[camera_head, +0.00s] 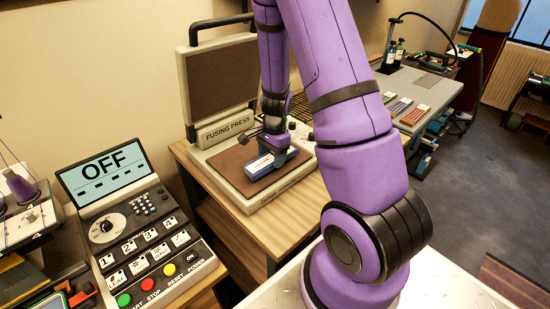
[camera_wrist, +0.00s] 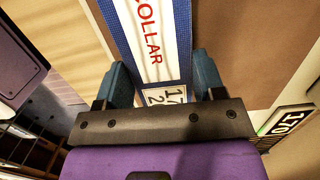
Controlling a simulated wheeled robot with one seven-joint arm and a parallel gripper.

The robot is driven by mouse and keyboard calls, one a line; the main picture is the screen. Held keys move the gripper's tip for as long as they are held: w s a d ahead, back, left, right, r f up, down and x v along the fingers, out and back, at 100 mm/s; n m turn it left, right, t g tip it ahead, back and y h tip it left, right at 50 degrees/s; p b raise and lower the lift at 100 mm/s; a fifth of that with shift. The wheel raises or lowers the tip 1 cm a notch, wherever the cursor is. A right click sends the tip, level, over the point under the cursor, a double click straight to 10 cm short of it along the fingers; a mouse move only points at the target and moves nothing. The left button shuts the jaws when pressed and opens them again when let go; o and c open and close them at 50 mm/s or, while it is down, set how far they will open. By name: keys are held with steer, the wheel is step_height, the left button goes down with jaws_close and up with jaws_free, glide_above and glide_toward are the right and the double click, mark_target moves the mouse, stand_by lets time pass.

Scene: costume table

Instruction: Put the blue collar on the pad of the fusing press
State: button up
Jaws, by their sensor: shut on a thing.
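The blue collar (camera_head: 259,167) has a white label strip printed "COLLAR"; in the wrist view it (camera_wrist: 183,30) extends forward from between my fingers. My gripper (camera_head: 281,156) is shut on its near end, one finger on each side, as the wrist view (camera_wrist: 164,78) shows. The collar is over the brown pad (camera_head: 222,164) of the fusing press (camera_head: 226,127). I cannot tell whether it touches the pad or hangs just above it. The press's upper plate (camera_head: 216,76) stands raised behind the pad. My arm hides part of the press's right side.
A control panel (camera_head: 140,235) with an "OFF" screen stands at the left, beside purple thread spools (camera_head: 22,188). At the right, a grey table (camera_head: 428,85) holds coloured blocks and bottles. A lit "170" display (camera_wrist: 291,121) shows at the wrist view's right edge.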

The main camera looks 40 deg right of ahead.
steer(key=shift+f, duration=0.65)
steer(key=shift+f, duration=0.15)
steer(key=o, duration=0.9)
steer(key=s+a+r+n+t, duration=0.1)
steer(key=a+r+n, duration=0.1)
steer(key=r, duration=0.9)
steer(key=s+a+r+n, duration=0.2)
steer(key=r+n, duration=0.1)
steer(key=r, duration=0.8)
steer(key=s+a+r+n+t, duration=0.1)
steer(key=s+a+r+n, duration=0.2)
steer(key=s+r+n, duration=0.1)
steer(key=s+a+r+n+t+h, duration=0.1)
steer(key=s+a+r+n, duration=0.2)
steer(key=s, duration=0.4)
steer(key=s+a+r+n+t, duration=0.2)
steer(key=s+a+r+n, duration=0.1)
steer(key=s+r+n, duration=0.2)
steer(key=shift+s+a+r+n, duration=0.15)
steer(key=shift+s+r, duration=0.25)
steer(key=shift+r, duration=0.3)
steer(key=shift+s+r+n, duration=0.15)
steer(key=shift+s+r, duration=0.25)
steer(key=shift+r, duration=0.25)
